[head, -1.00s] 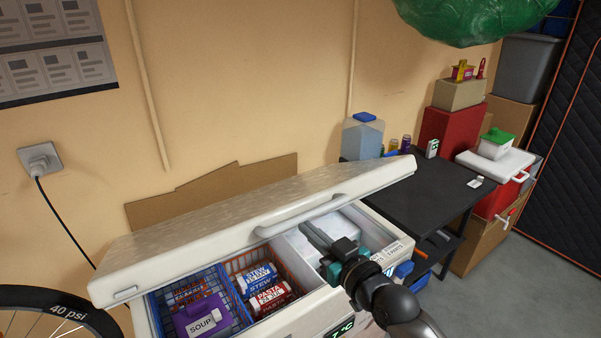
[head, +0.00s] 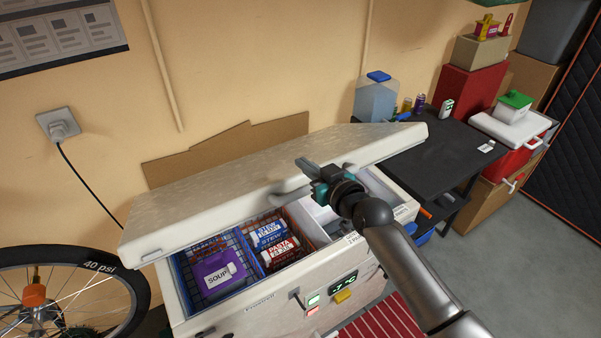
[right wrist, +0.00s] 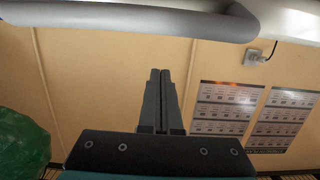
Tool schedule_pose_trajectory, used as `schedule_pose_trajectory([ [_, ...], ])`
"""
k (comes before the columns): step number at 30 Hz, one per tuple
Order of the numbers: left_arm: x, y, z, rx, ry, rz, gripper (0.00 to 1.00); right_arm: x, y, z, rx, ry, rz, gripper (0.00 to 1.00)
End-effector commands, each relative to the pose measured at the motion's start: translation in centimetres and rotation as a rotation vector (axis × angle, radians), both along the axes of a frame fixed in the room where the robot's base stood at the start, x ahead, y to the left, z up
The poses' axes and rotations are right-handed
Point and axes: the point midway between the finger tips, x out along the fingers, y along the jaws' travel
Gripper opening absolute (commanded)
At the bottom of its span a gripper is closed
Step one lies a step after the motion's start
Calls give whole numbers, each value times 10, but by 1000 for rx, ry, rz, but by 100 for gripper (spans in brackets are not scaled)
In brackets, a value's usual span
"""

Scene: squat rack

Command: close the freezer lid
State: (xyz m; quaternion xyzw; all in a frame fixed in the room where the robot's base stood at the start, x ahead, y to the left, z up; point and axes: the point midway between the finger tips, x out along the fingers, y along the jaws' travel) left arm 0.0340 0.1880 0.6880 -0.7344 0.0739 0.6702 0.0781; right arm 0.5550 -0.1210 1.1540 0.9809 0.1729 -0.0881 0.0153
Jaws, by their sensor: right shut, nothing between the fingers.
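The white chest freezer (head: 262,322) stands against the wall with its lid (head: 205,205) partly open, its front edge raised above the body. The lid's grey handle (head: 278,193) runs along the front edge, partly hidden by my right gripper. My right gripper (head: 303,168) is at the middle of the lid's front edge, overlapping the handle; I cannot tell if they touch. In the right wrist view my right gripper's fingers (right wrist: 160,72) are shut and empty, with the grey handle (right wrist: 130,17) across the top. My left gripper is not in view.
Inside the freezer are a purple soup pack (head: 218,270) and stew and pasta packs (head: 275,246) in baskets. A dark table (head: 440,160) stands to the right. A bicycle wheel (head: 70,290) is at the left. Grey floor (head: 520,270) is clear at the right.

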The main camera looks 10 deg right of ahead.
Motion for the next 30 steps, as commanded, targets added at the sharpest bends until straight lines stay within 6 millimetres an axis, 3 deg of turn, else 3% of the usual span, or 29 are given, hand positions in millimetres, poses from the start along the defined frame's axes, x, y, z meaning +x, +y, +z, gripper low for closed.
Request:
schedule_pose_trajectory([
  [10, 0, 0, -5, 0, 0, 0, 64, 43, 15, -8, 0, -2, -1, 0],
  [12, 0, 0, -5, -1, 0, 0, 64, 35, 12, -22, -3, 4, 0, 0],
  [18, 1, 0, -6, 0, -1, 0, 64, 25, 9, -39, -1, 1, 0, 0],
  [30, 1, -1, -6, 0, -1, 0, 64, 22, 8, -43, -1, 0, -1, 0],
])
